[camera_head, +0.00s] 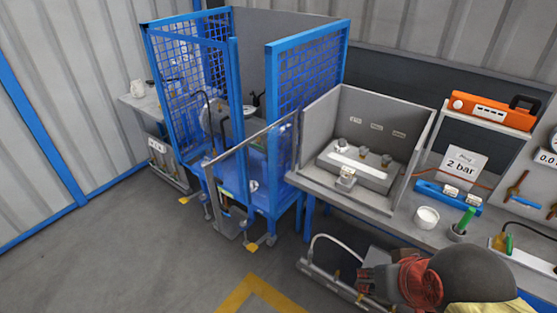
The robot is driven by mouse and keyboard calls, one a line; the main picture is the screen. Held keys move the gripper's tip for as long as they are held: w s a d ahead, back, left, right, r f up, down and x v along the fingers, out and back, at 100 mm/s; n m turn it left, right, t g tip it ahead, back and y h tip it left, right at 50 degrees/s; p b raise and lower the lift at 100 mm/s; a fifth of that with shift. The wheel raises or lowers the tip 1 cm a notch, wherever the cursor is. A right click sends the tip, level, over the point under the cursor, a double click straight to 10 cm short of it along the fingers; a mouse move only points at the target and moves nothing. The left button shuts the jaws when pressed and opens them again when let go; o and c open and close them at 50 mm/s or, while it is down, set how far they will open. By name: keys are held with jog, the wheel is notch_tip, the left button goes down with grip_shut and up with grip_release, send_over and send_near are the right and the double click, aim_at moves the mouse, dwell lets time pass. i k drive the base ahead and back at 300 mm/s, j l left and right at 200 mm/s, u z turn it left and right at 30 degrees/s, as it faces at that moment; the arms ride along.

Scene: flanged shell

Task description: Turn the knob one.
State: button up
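I cannot tell which part is knob one. Small knob-like parts stand on a grey block (357,172) inside a grey three-sided booth on the bench: one at its left end (342,145) and another at its right end (386,160). Small labels on the booth's back wall are too small to read. My arm comes in at the bottom right, with what looks like my gripper (368,281) at its left end. It is low in front of the bench, well apart from the block. Its fingers are too small and dark to tell whether they are open.
A blue mesh cage (281,130) stands left of the booth. An orange case (491,109), a "2 bar" sign (462,165), a white cup (427,217) and a green-handled tool (465,222) are at the right. The floor at the left is clear.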

aim_at(342, 143)
jog(key=i+j+z, duration=0.1)
jog(key=j+z, duration=0.95)
jog(key=j, duration=1.15)
jog(key=j+z, duration=0.15)
jog(key=j, duration=1.1)
jog(key=k, duration=0.05)
